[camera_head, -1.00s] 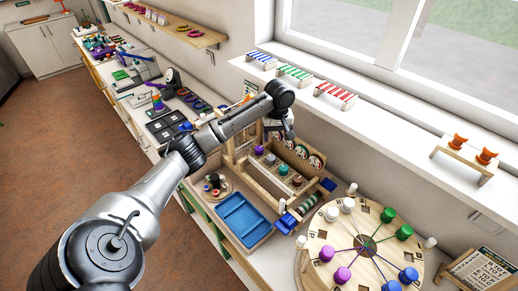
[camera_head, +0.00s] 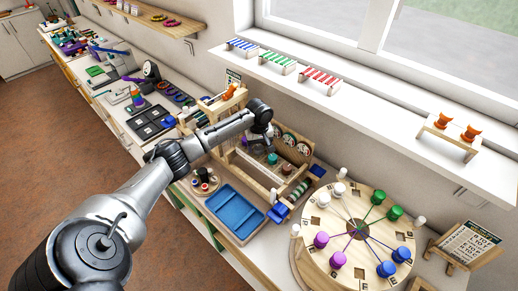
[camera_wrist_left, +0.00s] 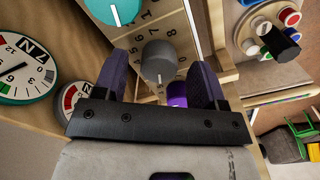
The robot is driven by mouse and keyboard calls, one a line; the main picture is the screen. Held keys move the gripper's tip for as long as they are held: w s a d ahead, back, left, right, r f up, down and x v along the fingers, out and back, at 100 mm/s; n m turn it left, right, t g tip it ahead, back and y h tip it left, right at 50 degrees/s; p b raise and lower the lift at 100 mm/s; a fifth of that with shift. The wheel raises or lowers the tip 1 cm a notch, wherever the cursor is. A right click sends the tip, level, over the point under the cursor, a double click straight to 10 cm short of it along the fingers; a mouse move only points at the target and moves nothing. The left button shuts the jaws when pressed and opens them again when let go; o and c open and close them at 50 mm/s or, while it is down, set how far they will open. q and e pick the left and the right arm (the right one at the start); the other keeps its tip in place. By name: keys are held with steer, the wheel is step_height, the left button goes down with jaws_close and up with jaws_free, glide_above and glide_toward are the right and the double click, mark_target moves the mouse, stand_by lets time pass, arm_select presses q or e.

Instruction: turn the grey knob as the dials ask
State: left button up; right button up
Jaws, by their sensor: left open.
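In the left wrist view the grey knob (camera_wrist_left: 158,60) stands on a wooden panel printed with numbers, a white mark on its rim. My left gripper (camera_wrist_left: 160,80) is open, a dark finger on each side of the knob with gaps between. A teal knob (camera_wrist_left: 125,10) and a purple knob (camera_wrist_left: 177,95) are on either side of it. In the head view my left gripper (camera_head: 268,132) covers part of the knob row; the grey knob cannot be made out there. My right gripper is not in view.
A blue tray (camera_head: 235,213) lies in front of the knob stand. A round wooden board (camera_head: 335,203) with coloured pegs stands to its right. Several coloured discs and a black knob (camera_wrist_left: 281,42) lie beyond the panel in the wrist view.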

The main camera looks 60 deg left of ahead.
arm_select(q)
steer(key=shift+f, duration=0.8)
steer(key=shift+c, duration=0.3)
